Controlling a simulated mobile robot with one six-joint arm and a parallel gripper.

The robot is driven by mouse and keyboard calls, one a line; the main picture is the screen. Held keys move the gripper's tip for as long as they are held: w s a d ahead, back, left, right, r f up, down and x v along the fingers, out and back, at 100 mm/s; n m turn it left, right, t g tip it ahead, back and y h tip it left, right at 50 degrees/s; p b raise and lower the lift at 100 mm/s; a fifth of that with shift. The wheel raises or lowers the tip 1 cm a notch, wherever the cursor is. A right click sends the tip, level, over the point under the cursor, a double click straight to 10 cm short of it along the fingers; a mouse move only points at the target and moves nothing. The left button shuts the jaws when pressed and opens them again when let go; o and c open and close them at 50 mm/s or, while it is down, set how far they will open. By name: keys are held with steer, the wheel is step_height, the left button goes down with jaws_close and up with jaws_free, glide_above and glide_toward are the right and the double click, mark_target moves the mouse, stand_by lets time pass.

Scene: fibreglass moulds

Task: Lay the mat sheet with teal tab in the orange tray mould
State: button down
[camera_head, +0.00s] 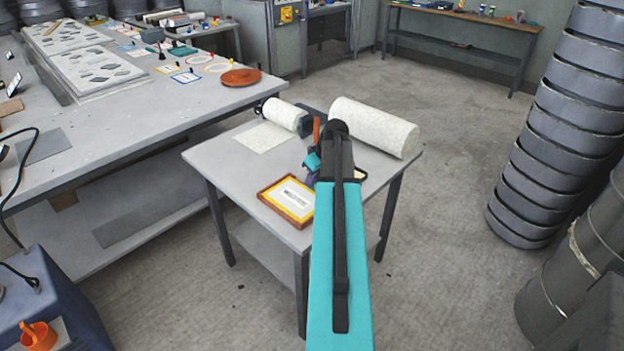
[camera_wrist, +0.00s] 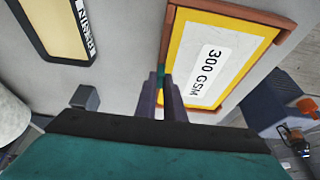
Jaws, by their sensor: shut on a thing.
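My gripper (camera_wrist: 168,85) is low over the small table, its fingers shut on a small teal tab (camera_wrist: 163,71) at the left edge of a framed panel. The panel (camera_wrist: 236,30) has an orange-brown frame, a yellow border and a white label reading 300 GSM; it also lies on the table in the head view (camera_head: 270,191). I cannot tell the tab's mat sheet apart from this panel. A round orange-brown piece (camera_head: 241,77) lies on the big workbench; whether it is the orange tray mould is not clear.
The small table (camera_head: 222,160) holds a large white roll (camera_head: 375,127), a smaller roll (camera_head: 284,115) and a flat pale sheet (camera_head: 262,137). A dark-framed sign (camera_wrist: 62,30) lies beside the gripper. Stacked grey drums (camera_head: 560,125) stand right. Floor between is clear.

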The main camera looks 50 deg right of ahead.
stand_by(0.4)
steer(key=c, duration=1.8)
jaws_free()
steer(key=shift+r, duration=0.1)
steer(key=b+v, duration=0.2)
steer(key=v, duration=1.1)
steer(key=shift+s+r, duration=0.15)
steer(key=shift+r, duration=0.15)
steer(key=shift+r, duration=0.1)
